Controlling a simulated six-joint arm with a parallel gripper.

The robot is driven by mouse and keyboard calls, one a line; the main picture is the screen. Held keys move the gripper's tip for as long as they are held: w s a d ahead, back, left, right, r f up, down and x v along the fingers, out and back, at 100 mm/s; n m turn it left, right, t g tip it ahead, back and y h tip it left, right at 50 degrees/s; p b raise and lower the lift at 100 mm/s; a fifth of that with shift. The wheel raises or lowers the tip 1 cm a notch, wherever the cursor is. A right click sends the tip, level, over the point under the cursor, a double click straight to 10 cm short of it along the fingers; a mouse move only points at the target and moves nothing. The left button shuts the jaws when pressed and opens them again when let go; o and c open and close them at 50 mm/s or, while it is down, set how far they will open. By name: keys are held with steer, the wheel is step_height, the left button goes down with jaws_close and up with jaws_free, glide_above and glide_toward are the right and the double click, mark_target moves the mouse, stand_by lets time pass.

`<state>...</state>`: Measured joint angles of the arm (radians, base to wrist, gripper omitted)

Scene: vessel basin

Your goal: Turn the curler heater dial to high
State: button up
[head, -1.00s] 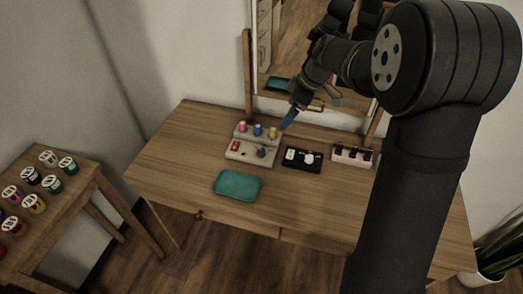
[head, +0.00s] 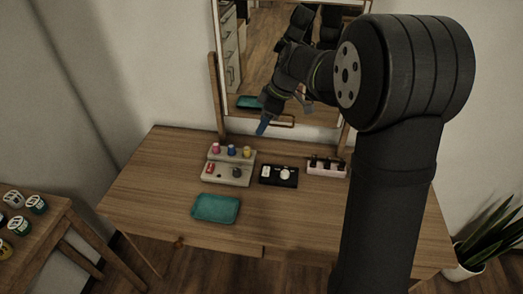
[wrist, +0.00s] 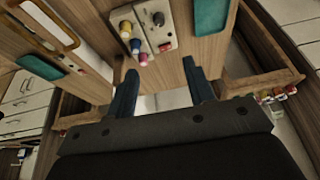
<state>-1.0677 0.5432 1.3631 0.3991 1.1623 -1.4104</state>
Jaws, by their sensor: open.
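The curler heater (head: 243,181) is a beige box on the wooden table, with a pink, a blue and a yellow curler standing along its back. A dark round dial (head: 237,173) and a red switch (head: 210,168) sit on its front part. The wrist view also shows the heater (wrist: 176,26), its dial (wrist: 158,19) and its red switch (wrist: 165,47). The dial's setting is too small to read. My gripper (head: 263,127), with blue fingers, is above and behind the heater, to its right. In the wrist view the fingers (wrist: 161,85) are apart with nothing between them.
A black box (head: 278,182) with a white knob and a pink holder (head: 326,169) stand right of the heater. A teal tray (head: 215,208) lies in front. A mirror (head: 237,60) rises behind. A side table (head: 45,240) with jars is at left. The table's left part is clear.

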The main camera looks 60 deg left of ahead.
mark_target(237, 171)
steer(key=s+a+f+m+t+h, duration=0.3)
steer(key=s+a+f+m, duration=0.2)
steer(key=s+a, duration=0.2)
step_height(237, 171, down, 17)
steer(key=shift+f, duration=0.2)
stand_by(0.4)
steer(key=c, duration=1)
